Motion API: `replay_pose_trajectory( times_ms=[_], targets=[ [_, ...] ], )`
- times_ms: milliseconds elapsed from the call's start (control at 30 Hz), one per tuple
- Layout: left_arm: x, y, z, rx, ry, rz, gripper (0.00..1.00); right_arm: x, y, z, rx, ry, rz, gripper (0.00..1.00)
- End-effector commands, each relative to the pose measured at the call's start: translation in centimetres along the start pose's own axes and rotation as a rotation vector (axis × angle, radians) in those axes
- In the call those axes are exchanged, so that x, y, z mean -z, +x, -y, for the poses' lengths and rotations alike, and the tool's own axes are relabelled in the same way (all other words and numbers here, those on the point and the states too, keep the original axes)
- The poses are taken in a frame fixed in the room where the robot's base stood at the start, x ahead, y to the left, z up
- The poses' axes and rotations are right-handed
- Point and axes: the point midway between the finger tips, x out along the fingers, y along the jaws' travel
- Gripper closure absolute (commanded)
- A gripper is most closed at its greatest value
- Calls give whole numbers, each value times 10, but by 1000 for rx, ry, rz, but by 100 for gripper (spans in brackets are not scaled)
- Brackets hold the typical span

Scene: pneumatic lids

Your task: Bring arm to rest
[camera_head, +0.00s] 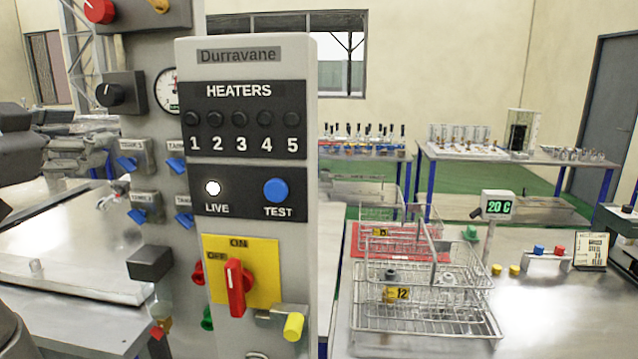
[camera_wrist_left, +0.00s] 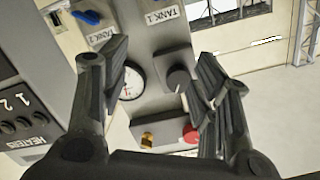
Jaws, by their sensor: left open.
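My left gripper (camera_head: 20,155) shows at the left edge of the head view as dark finger parts, partly cut off. In the left wrist view the left gripper (camera_wrist_left: 162,78) has its two fingers well apart, with nothing held between them. Beyond the fingers is a grey control panel (camera_wrist_left: 150,50) with a round gauge (camera_wrist_left: 132,84), a black knob (camera_wrist_left: 178,80) and a red button (camera_wrist_left: 191,133). I cannot tell the exact gap between fingers and panel. My right gripper is in neither view.
A grey Durravane heater box (camera_head: 250,140) with a red switch (camera_head: 236,288) on a yellow plate stands close in front. The panel with the black knob (camera_head: 110,95) is left of it. Wire baskets (camera_head: 430,300) stand on the right table. A metal bench (camera_head: 60,315) is at left.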

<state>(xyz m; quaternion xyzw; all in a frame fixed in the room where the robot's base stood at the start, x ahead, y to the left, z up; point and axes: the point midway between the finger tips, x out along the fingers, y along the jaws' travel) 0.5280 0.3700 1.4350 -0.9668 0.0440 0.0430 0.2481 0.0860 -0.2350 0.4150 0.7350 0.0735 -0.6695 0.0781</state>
Motion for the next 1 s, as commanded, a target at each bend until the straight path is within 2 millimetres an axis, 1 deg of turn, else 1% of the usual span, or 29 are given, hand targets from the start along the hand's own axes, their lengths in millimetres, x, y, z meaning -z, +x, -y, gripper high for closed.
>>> replay_pose_trajectory(
  times_ms=[33, 67, 100, 167, 200, 267, 300, 333, 400, 467, 500, 567, 600, 633, 700, 767, 800, 867, 900, 967, 1000],
  targets=[
    [-24, 17, -21, -27, -12, 55, 44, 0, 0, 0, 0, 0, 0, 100],
    [-38, 25, -33, -39, -17, 84, 44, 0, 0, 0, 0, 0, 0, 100],
    [-56, 35, -48, -53, -28, 123, 44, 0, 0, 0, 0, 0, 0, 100],
    [-83, 47, -72, -74, -42, 178, 44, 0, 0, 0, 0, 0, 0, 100],
    [-101, 53, -88, -88, -52, 215, 44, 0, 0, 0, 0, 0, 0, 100],
    [-129, 60, -112, -110, -66, 270, 44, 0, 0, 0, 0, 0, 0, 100],
    [-147, 63, -128, -121, -75, 305, 44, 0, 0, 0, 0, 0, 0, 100],
    [-161, 64, -140, -132, -82, 332, 44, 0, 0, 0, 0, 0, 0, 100],
    [-192, 64, -168, -154, -98, 391, 44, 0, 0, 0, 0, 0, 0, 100],
    [-217, 62, -191, -172, -112, 440, 44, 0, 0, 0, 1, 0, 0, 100],
    [-234, 59, -206, -183, -120, 472, 44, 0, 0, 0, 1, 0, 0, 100],
    [-259, 52, -229, -200, -135, 522, 44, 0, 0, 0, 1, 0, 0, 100],
    [-275, 46, -244, -213, -144, 553, 44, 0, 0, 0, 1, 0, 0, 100],
    [-287, 41, -256, -221, -153, 579, 44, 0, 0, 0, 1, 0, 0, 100],
    [-315, 26, -284, -241, -170, 639, 44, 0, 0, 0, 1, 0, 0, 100],
    [-337, 11, -306, -257, -186, 688, 44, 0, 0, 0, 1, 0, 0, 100],
    [-351, -1, -321, -268, -198, 722, 44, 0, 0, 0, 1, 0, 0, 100],
    [-370, -20, -342, -284, -215, 771, 44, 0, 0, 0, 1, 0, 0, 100],
    [-383, -33, -355, -291, -227, 805, 44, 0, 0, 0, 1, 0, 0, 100],
    [-399, -54, -374, -304, -245, 852, 44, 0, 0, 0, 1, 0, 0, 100],
    [-408, -68, -385, -311, -257, 882, 44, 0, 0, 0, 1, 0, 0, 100]
  ],
)
